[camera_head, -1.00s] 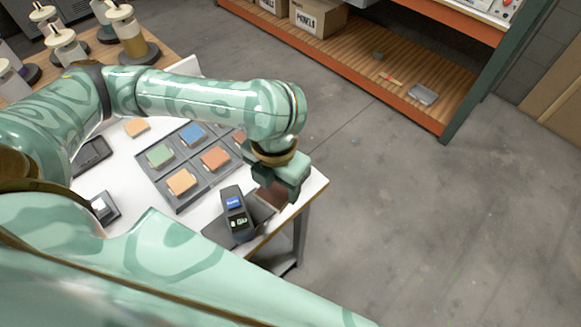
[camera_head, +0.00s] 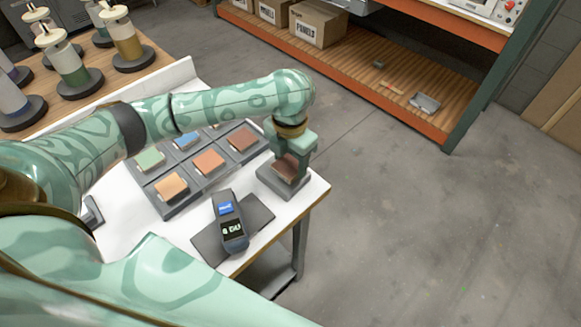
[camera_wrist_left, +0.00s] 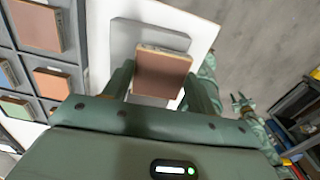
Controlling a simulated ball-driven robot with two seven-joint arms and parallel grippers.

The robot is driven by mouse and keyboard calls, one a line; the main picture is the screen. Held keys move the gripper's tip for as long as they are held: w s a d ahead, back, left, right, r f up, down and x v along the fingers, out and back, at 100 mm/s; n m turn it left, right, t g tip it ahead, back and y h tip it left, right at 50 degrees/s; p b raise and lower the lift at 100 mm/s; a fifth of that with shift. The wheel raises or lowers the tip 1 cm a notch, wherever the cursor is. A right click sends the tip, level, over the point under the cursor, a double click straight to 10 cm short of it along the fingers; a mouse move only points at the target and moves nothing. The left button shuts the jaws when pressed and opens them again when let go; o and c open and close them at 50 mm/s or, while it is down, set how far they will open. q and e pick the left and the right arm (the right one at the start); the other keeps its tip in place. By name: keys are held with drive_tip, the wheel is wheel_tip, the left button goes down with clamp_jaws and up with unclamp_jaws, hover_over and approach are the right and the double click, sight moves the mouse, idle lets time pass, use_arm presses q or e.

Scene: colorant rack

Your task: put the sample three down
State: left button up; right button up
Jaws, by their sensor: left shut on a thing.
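The brown square sample (camera_head: 287,168) is between the fingers of my left gripper (camera_head: 292,155), which is shut on it. It sits over a grey block-like stand (camera_head: 270,183) at the table's right corner. In the left wrist view the sample (camera_wrist_left: 160,75) covers the near part of the grey stand (camera_wrist_left: 145,38). I cannot tell whether the sample touches the stand. A small dark shape with prongs (camera_wrist_left: 241,103) at the right of the left wrist view may be my right gripper; its opening is unclear.
A grey tray (camera_head: 193,203) with several coloured samples stands left of the stand. A handheld meter (camera_head: 229,222) lies on a dark mat (camera_head: 259,212) in front. The table's (camera_head: 312,193) right edge is close, with open floor beyond.

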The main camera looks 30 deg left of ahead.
sight(290, 164)
use_arm(q)
wheel_tip(290, 164, down, 3)
drive_tip(key=shift+r+b, duration=0.1)
drive_tip(key=shift+b, duration=0.25)
drive_tip(key=shift+r, duration=0.15)
drive_tip(key=o, duration=1)
wheel_tip(290, 164, up, 12)
drive_tip(key=p, duration=0.4)
drive_tip(key=shift+s+p, duration=0.1)
drive_tip(key=shift+p, duration=0.3)
